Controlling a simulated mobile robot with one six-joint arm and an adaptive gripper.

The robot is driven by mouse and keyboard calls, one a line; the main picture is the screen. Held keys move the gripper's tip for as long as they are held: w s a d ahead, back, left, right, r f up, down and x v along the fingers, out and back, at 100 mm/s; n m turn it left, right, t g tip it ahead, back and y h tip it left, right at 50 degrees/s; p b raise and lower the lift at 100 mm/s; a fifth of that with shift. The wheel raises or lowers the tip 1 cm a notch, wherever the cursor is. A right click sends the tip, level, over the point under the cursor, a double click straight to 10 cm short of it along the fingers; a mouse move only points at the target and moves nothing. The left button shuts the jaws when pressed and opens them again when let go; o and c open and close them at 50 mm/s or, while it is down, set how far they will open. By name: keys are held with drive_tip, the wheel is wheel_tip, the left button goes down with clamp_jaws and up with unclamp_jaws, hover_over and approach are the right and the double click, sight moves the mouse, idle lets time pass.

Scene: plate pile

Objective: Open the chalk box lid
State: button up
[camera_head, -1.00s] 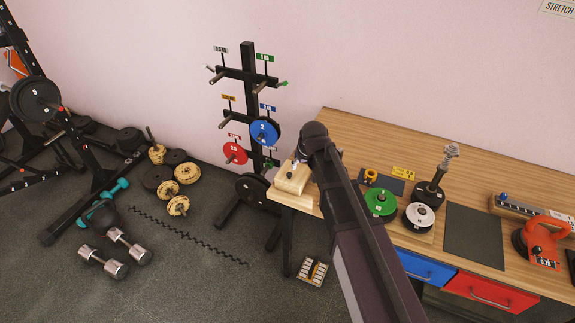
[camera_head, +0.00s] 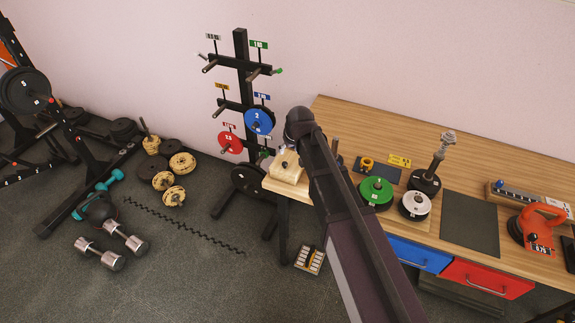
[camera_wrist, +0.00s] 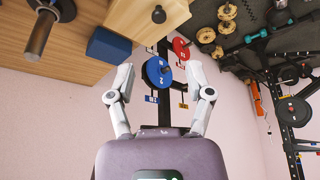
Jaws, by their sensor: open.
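The chalk box appears to be the small pale wooden box (camera_head: 284,173) with a dark knob, on the left end of the wooden table. In the wrist view, a wooden box with a dark round knob (camera_wrist: 176,12) shows at the top edge, partly cut off. My gripper (camera_wrist: 160,75) is open and empty, with its two grey fingers spread below the box in that picture and apart from it. In the head view my arm passes just right of the box and hides part of it; the fingers are not clearly visible there.
The table (camera_head: 400,147) holds a green plate (camera_head: 376,191), a white plate (camera_head: 415,206), a dark upright post (camera_head: 426,179) and a red-orange kettlebell (camera_head: 540,225). A plate rack (camera_head: 240,75) stands behind the box. A blue block (camera_wrist: 108,45) shows in the wrist view.

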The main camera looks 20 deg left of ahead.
sight(285, 163)
drive_tip(key=shift+b+x, duration=5.6)
drive_tip(key=shift+x, duration=0.75)
drive_tip(key=shift+s, duration=0.1)
